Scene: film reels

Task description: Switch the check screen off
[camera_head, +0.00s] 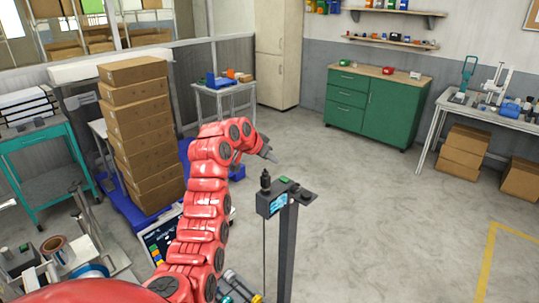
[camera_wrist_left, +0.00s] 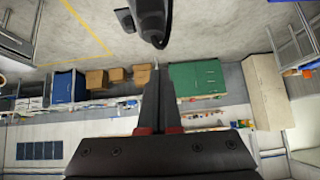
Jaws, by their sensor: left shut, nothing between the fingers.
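A small dark box with a lit blue screen (camera_head: 277,205) stands on a dark post; it looks like the check screen. A green patch and a black knob show on its top. My left gripper (camera_head: 271,155) is shut and empty, above and behind the box in the head view, apart from it. In the left wrist view its fingers (camera_wrist_left: 157,85) are together. A dark rounded object (camera_wrist_left: 152,18) shows at the top there; I cannot tell what it is. A larger coloured display (camera_head: 158,243) is partly hidden behind my left arm. My right gripper is out of view.
A tall stack of cardboard boxes (camera_head: 140,130) stands on a blue base at left. A green cabinet (camera_head: 375,108) and a workbench (camera_head: 490,112) stand further back. The floor (camera_head: 390,220) right of the post is clear.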

